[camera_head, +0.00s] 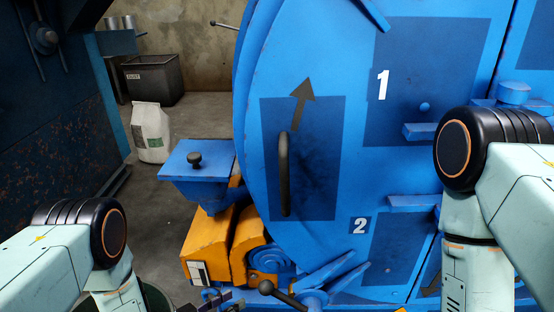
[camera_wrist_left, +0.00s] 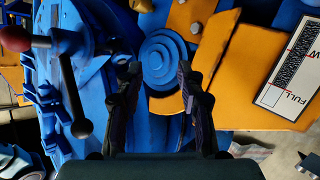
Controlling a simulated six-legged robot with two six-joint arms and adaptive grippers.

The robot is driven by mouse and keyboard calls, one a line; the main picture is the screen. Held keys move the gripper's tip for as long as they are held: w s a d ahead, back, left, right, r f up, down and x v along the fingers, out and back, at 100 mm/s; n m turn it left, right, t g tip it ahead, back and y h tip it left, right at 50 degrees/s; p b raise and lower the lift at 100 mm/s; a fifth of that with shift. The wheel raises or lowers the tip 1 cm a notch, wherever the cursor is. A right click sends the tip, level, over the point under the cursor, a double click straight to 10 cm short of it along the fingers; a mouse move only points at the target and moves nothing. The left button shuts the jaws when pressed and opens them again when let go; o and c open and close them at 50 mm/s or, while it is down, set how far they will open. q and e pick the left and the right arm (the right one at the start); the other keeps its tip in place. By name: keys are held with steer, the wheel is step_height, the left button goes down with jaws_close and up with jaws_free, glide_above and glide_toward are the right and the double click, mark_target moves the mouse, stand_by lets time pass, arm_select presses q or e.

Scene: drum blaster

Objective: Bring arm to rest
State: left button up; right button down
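My left gripper (camera_wrist_left: 160,82) is open and empty in the left wrist view, its two dark fingers apart in front of the machine. In the head view only a small dark part of it (camera_head: 226,300) shows at the bottom edge, below the orange housing (camera_head: 212,246). My left arm (camera_head: 80,250) is bent at the lower left. My right arm (camera_head: 480,190) is bent at the right side, in front of the blue machine. My right gripper is out of the picture.
The blue drum blaster (camera_head: 330,60) fills the middle and right, with a dark door handle (camera_head: 284,175). A black-knobbed lever (camera_head: 280,294) stands close to my left gripper. A blue hopper (camera_head: 196,175) juts out left. A white sack (camera_head: 151,132) and a grey bin (camera_head: 153,78) stand behind.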

arm_select(q)
steer(key=s+a+r+n+g+y, duration=0.1)
steer(key=s+a+n+g+y, duration=0.35)
steer(key=s, duration=0.95)
steer(key=s+a+r+n+g+y, duration=0.1)
steer(key=s+a+g+y, duration=0.55)
steer(key=s, duration=0.85)
step_height(320, 180, up, 13)
steer(key=p, duration=1.3)
steer(key=shift+w+t+h, duration=0.3)
steer(key=shift+w, duration=0.1)
steer(key=shift+d, duration=0.15)
